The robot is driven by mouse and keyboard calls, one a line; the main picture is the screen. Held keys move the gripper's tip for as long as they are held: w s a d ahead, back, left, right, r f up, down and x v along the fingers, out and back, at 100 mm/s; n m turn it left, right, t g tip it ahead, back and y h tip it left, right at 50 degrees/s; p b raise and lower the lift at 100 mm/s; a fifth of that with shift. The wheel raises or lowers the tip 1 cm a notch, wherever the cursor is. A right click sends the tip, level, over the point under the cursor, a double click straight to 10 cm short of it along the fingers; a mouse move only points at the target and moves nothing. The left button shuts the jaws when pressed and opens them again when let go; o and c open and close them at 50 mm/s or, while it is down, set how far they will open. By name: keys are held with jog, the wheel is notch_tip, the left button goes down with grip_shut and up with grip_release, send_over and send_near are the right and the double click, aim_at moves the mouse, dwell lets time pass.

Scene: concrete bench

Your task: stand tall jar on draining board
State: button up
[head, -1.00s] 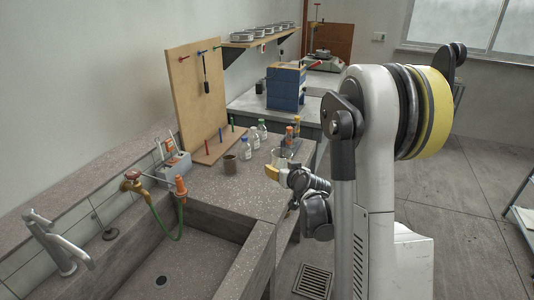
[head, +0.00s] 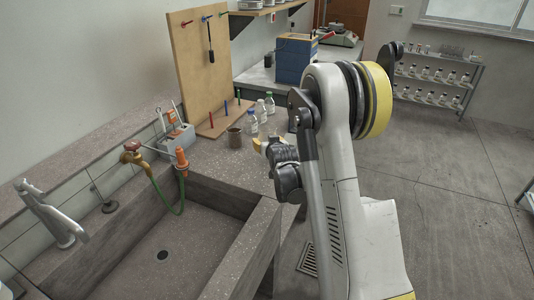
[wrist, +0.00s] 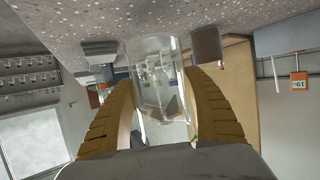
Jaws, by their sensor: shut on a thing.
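My gripper shows in the wrist view (wrist: 162,108) with its tan fingers on either side of a clear tall jar (wrist: 158,72). It is shut on the jar. In the head view my gripper (head: 263,147) is at the right edge of the concrete bench, beyond the sink; I cannot make out the jar there. A wooden board with colored pegs (head: 194,70) stands upright on the bench, with a flat wooden base (head: 213,130). I cannot tell which surface is the draining board; the bare concrete top (head: 208,162) lies beside the sink.
A brown cup (head: 235,138) and small bottles (head: 251,122) stand close behind my gripper. The sink (head: 215,215) is in front, with a tap (head: 55,220), a red-handled valve and a green hose (head: 165,200). A grey caddy (head: 177,135) is at left.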

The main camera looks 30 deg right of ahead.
notch_tip(320, 180, down, 4)
jog(key=shift+b, duration=1.05)
jog(key=shift+r, duration=0.1)
jog(key=o, duration=1.4)
